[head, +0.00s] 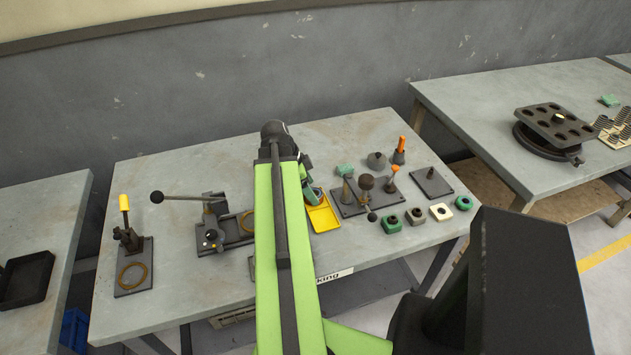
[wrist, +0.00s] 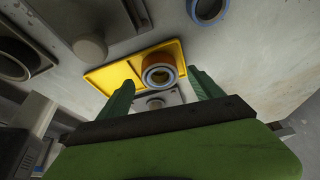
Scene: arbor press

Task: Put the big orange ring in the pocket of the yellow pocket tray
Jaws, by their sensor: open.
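The yellow pocket tray (head: 324,218) lies on the middle table, just right of my arm. In the wrist view the yellow tray (wrist: 108,75) lies beyond my fingertips. An orange ring (wrist: 158,59) with a grey inner rim shows over the tray's right part. Yellow shows through its hole. I cannot tell whether it sits in the pocket. My gripper (wrist: 163,80) is open, with one green finger on each side of the ring in the picture and gaps between.
On the left are a lever press (head: 212,235) and a yellow-handled fixture (head: 128,238).

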